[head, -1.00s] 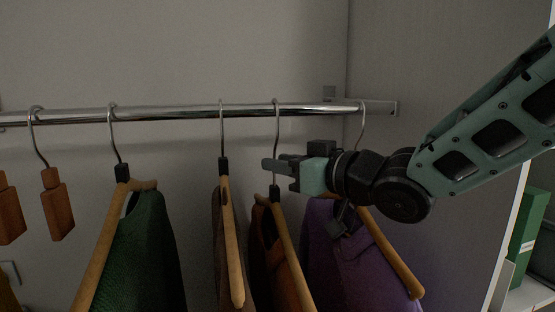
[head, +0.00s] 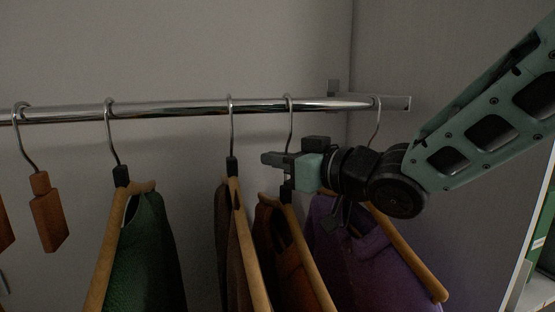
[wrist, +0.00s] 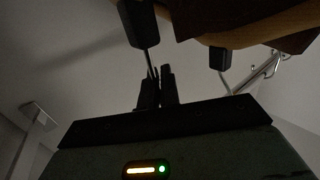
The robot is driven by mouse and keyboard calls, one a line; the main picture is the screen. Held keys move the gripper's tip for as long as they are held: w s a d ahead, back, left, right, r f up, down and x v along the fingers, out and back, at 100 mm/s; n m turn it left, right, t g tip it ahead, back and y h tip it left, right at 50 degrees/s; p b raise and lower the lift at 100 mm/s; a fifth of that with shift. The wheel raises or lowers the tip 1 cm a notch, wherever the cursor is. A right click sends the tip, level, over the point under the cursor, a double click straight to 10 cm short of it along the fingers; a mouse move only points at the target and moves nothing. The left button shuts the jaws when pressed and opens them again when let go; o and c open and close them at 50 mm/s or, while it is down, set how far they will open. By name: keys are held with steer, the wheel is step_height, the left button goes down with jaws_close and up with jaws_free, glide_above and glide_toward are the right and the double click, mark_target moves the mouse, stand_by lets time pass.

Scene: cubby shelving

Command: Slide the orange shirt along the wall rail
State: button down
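The orange shirt (head: 285,245) hangs on a wooden hanger from the chrome wall rail (head: 190,107), between the brown and the purple garments. Its metal hook (head: 290,125) runs down from the rail and passes behind my gripper (head: 274,159). My gripper is just above the hanger's black collar and points left. In the wrist view my gripper's fingers (wrist: 157,85) are close together, with a narrow gap. A hook wire (wrist: 149,62) below a black collar (wrist: 137,22) runs to the fingertips and seems to be between them. The shirt's lower part is out of frame.
A brown garment (head: 226,230) hangs close on the left, with a green one (head: 150,245) farther left across a gap. A purple shirt (head: 360,260) hangs close on the right, partly behind my arm. The rail's end bracket (head: 395,102) is by the right wall. Wooden blocks (head: 48,212) hang far left.

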steer(key=shift+d, duration=0.1)
steer(key=shift+w+d+p, duration=0.1)
steer(key=shift+w+d, duration=0.15)
steer(key=shift+d, duration=0.65)
steer(key=shift+w+d+p, duration=0.1)
steer(key=shift+w+d, duration=0.2)
steer(key=shift+d, duration=0.65)
steer(key=shift+w+d+p, duration=0.1)
steer(key=shift+w+d, duration=0.15)
steer(key=shift+d, duration=0.65)
steer(key=c, duration=1.6)
jaws_free()
steer(key=shift+o, duration=0.2)
steer(key=b+v, duration=0.2)
steer(key=v, duration=1.5)
steer(key=shift+s+b, duration=0.15)
steer(key=shift+b, duration=0.25)
